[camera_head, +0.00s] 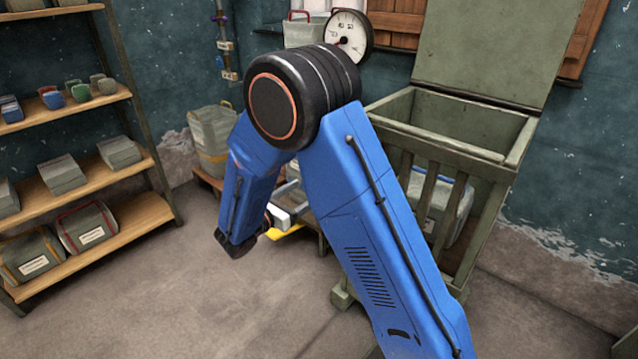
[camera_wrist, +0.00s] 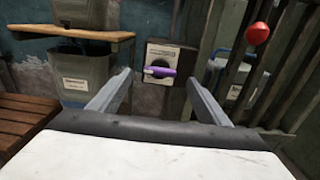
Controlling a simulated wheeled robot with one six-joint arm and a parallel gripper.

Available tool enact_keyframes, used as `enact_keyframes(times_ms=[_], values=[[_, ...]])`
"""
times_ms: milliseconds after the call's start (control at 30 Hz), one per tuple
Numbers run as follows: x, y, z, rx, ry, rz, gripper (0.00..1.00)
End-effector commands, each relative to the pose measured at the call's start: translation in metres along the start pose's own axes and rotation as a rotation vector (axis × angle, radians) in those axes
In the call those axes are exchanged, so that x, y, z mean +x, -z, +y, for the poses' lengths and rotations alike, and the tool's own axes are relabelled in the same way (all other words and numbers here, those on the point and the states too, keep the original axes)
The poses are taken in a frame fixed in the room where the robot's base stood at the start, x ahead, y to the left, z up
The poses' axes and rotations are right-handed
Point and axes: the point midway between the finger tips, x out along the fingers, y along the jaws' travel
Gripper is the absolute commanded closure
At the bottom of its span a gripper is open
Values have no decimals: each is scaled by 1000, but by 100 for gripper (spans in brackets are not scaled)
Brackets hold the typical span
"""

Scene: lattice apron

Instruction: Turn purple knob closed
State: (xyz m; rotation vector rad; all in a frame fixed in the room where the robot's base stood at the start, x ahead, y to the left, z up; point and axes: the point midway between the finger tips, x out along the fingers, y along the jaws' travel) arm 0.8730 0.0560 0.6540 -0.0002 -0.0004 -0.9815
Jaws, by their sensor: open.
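The purple knob (camera_wrist: 159,71) is a bar-shaped handle on a dark panel box (camera_wrist: 171,54) with a pale label, near the wall in the wrist view. Its bar lies about horizontal. My gripper (camera_wrist: 158,82) is open, and its two grey fingers reach forward on either side of the knob in the picture, apart from it. Nothing is between the fingers that I can see touching them. In the head view my gripper (camera_head: 290,212) shows partly behind my blue arm, and the knob is hidden there.
A green slatted bin with a raised lid (camera_head: 463,140) stands at right. Shelves (camera_head: 95,185) with boxes stand at left. A red ball (camera_wrist: 257,33) is at upper right in the wrist view. A wooden slatted surface (camera_wrist: 22,120) is at left. The floor in front is clear.

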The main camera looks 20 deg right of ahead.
Motion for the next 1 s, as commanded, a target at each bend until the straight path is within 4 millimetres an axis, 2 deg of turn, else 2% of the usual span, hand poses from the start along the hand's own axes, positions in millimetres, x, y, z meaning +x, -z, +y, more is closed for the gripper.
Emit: enact_keyframes(times_ms=[200,400,600,900,1000], values=[[39,0,-1,0,4,1,30],[64,0,0,0,1,1,30],[76,0,0,0,1,1,30],[77,0,0,0,0,0,30],[77,0,0,0,0,0,54]])
